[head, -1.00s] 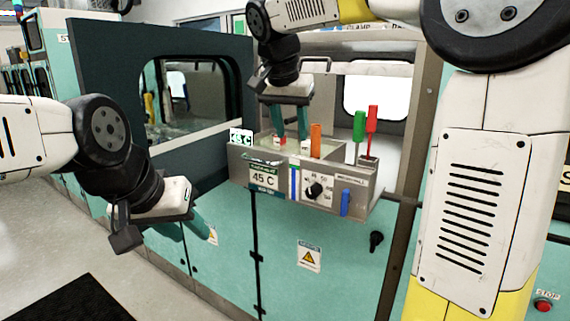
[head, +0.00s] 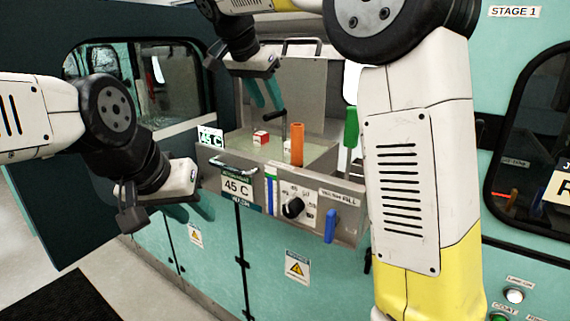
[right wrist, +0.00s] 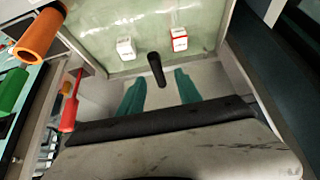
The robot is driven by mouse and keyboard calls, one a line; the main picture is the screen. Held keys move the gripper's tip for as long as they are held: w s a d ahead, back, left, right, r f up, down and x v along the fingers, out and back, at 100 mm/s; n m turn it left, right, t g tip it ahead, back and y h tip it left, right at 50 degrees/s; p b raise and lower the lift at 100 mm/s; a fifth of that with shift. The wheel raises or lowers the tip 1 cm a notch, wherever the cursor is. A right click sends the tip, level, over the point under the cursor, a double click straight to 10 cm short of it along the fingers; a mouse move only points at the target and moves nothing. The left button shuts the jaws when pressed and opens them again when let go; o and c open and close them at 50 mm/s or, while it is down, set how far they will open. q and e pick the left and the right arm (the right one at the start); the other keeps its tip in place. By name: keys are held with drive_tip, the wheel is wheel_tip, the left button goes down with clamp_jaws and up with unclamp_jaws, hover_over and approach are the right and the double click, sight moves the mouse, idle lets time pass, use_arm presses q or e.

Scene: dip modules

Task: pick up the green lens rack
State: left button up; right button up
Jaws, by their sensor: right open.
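The green handle (head: 351,127), likely that of the green lens rack, stands upright at the right end of the bath unit, partly hidden by my right arm. It also shows at the left edge of the right wrist view (right wrist: 12,90); its lower part is hidden. My right gripper (head: 265,93) is open and empty above the back of the bath, left of the green handle and apart from it. In the right wrist view, its teal fingers (right wrist: 160,92) are spread. My left gripper (head: 190,209) hangs open and empty in front of the unit, at the left.
A red handle (right wrist: 70,103) is beside the green one. A blue handle (head: 331,226) is on the front.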

drive_tip(key=shift+w+d, duration=0.1)
drive_tip(key=shift+w, duration=0.25)
drive_tip(key=shift+w+d+f, duration=0.15)
drive_tip(key=shift+f, duration=0.05)
drive_tip(key=x, duration=0.7)
drive_tip(key=shift+s+f, duration=0.3)
clamp_jaws()
drive_tip(key=shift+r, duration=0.1)
idle(0.6)
